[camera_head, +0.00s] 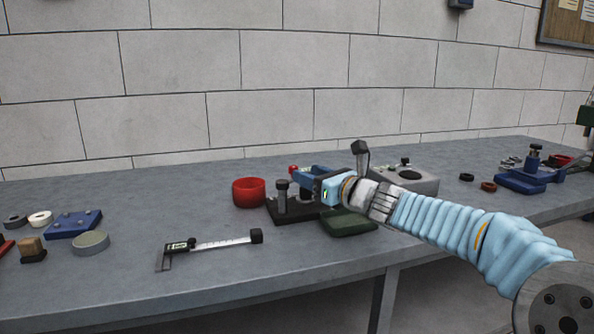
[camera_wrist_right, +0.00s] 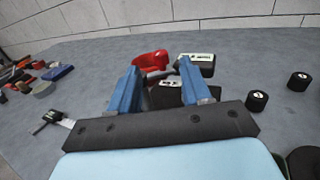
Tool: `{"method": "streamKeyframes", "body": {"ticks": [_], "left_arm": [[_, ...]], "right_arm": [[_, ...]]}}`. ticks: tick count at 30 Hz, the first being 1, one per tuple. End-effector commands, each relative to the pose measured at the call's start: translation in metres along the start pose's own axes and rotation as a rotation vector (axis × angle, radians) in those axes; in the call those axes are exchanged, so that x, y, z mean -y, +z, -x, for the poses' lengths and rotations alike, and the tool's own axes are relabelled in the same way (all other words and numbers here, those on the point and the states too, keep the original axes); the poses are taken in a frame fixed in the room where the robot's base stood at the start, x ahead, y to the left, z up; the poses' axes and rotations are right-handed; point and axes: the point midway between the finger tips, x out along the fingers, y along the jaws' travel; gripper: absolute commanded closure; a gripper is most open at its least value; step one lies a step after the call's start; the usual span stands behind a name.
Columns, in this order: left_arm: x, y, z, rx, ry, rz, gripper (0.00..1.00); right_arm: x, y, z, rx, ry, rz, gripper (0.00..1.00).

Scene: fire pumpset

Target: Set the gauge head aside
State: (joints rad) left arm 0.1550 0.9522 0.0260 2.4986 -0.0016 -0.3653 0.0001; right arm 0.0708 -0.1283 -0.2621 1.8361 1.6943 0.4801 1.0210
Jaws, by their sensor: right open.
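A gauge with a dark display head (camera_head: 180,246) and a pale scale bar lies flat on the bench at front centre; it also shows at left in the right wrist view (camera_wrist_right: 50,118). I cannot tell whether this is the task's gauge head. My right gripper (camera_head: 306,176) is open over a black stand (camera_head: 290,209) with upright posts, right of the gauge. In the right wrist view, its two blue fingers (camera_wrist_right: 158,74) are apart, with dark parts of the stand below and between them. Whether they touch anything is unclear. My left gripper is not in view.
A red bowl (camera_head: 249,192) stands just left of the stand, with a dark green block (camera_head: 348,223) in front right. A grey fixture (camera_head: 412,180) and a blue vise (camera_head: 527,181) stand farther right. Blue plate (camera_head: 73,224) and rings lie left. Bench between them and the gauge is clear.

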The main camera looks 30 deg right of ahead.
Motion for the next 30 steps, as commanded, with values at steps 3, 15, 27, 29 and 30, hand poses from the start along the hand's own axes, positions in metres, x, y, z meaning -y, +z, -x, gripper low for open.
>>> {"method": "streamKeyframes", "body": {"ticks": [3, 15, 27, 29, 30], "left_arm": [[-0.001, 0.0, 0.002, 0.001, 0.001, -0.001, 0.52], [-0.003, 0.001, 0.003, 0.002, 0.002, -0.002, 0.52], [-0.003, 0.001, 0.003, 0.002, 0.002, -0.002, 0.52], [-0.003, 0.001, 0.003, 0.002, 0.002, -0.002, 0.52], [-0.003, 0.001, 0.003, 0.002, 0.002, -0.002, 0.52]], "right_arm": [[0.0, 0.0, -0.024, -0.002, 0.001, 0.0, 0.52], [0.0, 0.0, -0.05, 0.0, -0.001, 0.0, 0.52], [0.0, 0.0, -0.05, 0.0, -0.001, 0.0, 0.92], [0.0, 0.0, -0.05, 0.0, -0.001, 0.0, 1.0], [0.0, 0.0, -0.05, 0.0, -0.001, 0.0, 1.0]]}}
